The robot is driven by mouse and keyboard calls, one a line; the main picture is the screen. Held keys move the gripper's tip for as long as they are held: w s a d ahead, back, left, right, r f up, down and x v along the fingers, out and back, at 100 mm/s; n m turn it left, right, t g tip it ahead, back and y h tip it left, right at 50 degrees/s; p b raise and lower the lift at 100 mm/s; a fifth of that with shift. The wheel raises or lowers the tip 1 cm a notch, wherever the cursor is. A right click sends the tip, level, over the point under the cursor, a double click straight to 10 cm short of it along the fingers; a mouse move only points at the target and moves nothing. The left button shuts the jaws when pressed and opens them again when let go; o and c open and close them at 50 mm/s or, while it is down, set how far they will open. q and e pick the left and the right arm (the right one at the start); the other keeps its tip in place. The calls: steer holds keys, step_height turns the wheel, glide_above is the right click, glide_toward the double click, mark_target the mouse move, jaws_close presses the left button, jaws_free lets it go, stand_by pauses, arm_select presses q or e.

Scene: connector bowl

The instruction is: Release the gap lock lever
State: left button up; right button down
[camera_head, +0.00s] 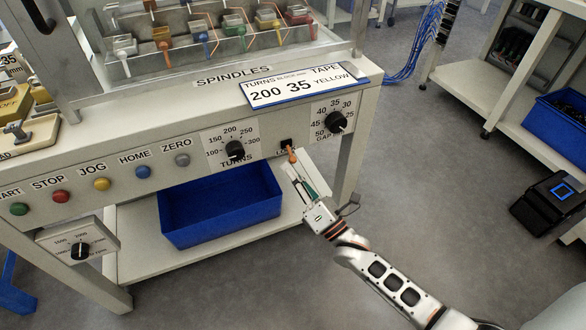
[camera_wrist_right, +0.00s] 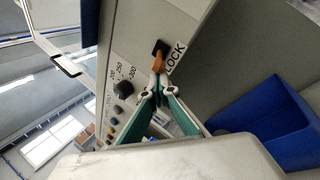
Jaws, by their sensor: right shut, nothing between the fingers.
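The gap lock lever (camera_head: 292,154) is a small orange handle on a black mount in the front panel, between the TURNS and GAP dials. In the head view it points down from its mount. In the right wrist view the orange lever (camera_wrist_right: 158,63) sits beside the LOCK label, just beyond my fingertips. My right gripper (camera_head: 296,166) is shut and empty, with its tips at the lower end of the lever. The green-padded fingers (camera_wrist_right: 159,84) meet there; whether they touch the lever I cannot tell. My left gripper is out of view.
The TURNS dial (camera_head: 235,150) is left of the lever and the GAP dial (camera_head: 337,122) is to its right. Coloured buttons (camera_head: 102,184) line the panel further left. A blue bin (camera_head: 222,206) stands on the shelf below. Open floor lies to the right.

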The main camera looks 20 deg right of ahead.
mark_target(291, 158)
steer(key=shift+m+g+h, duration=0.4)
steer(key=shift+g+h, duration=0.1)
steer(key=shift+g, duration=0.4)
step_height(291, 158, up, 5)
steer(key=p, duration=0.6)
steer(key=shift+f, duration=0.15)
steer(key=shift+s+g+p, duration=0.1)
steer(key=shift+g+p, duration=0.3)
steer(key=shift+p, duration=0.5)
steer(key=shift+m+g+p, duration=0.3)
steer(key=shift+p, duration=0.45)
steer(key=shift+s+r+g+h+p, duration=0.2)
steer(key=shift+g+h+p, duration=0.3)
steer(key=shift+p, duration=0.55)
steer(key=shift+s+f+g+p, duration=0.1)
steer(key=shift+g+p, duration=0.2)
steer(key=shift+p, duration=0.1)
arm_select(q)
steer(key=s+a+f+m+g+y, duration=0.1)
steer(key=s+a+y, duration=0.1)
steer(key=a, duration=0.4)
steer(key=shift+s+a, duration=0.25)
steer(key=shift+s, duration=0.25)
arm_select(e)
steer(key=shift+s+f, duration=0.1)
steer(key=shift+f, duration=0.35)
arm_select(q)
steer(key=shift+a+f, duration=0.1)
arm_select(e)
steer(key=shift+f, duration=0.1)
